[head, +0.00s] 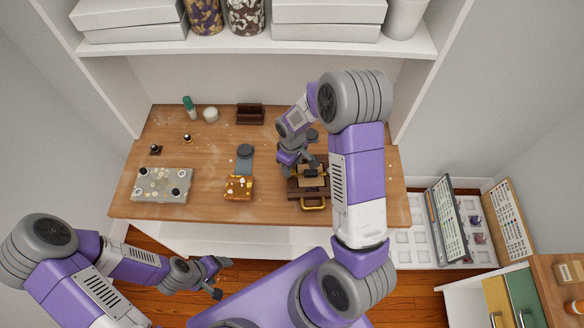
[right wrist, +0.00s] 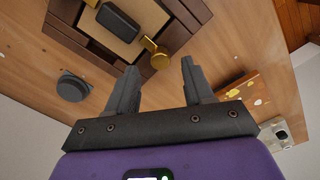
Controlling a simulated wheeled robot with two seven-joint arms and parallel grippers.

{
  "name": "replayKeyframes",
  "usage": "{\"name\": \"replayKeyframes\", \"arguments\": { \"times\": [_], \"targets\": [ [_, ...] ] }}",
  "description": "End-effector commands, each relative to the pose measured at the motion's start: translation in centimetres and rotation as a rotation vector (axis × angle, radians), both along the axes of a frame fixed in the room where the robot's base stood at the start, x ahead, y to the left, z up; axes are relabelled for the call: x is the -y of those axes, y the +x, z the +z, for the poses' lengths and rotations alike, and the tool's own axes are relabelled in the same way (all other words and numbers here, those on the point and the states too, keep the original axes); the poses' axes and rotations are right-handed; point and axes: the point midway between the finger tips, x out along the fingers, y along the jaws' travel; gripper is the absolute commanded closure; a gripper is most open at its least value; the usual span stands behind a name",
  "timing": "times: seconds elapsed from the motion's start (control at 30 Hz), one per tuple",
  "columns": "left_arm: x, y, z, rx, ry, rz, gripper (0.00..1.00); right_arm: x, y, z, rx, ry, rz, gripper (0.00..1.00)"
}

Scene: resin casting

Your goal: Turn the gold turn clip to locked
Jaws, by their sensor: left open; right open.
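The gold turn clip (right wrist: 152,48) shows in the right wrist view at the edge of a brown wooden mould frame (right wrist: 178,38). It has a round gold end and a short arm angled up-left toward the tan panel (right wrist: 128,40). My right gripper (right wrist: 159,70) is open, with the clip just beyond and between its fingertips; contact cannot be told. In the head view the frame (head: 296,194) lies under my right gripper (head: 296,160), which partly hides it. My left gripper (head: 218,276) is open and empty, low in front of the table.
A dark block (right wrist: 118,22) lies on the tan panel. A gold handle (head: 314,206) is at the frame's front. Bare tabletop (head: 209,158) lies between.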

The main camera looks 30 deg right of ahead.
Motion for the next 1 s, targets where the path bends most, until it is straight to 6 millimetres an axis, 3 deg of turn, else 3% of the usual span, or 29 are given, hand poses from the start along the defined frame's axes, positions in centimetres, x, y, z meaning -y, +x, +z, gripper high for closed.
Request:
{"name": "replayKeyframes", "arguments": {
  "times": [0.1,0.3,1.0],
  "targets": [
    [0.0,0.0,0.3,0.000,0.000,0.000,0.25,0.0,0.1,2.3,0.004,0.001,0.001,0.48],
    [0.0,0.0,0.5,0.000,0.000,0.000,0.25,0.0,0.0,4.2,0.001,0.000,0.001,0.48],
    [0.0,0.0,0.5,0.000,0.000,0.000,0.25,0.0,0.0,4.4,0.000,0.000,0.001,0.48]
  ]
}}
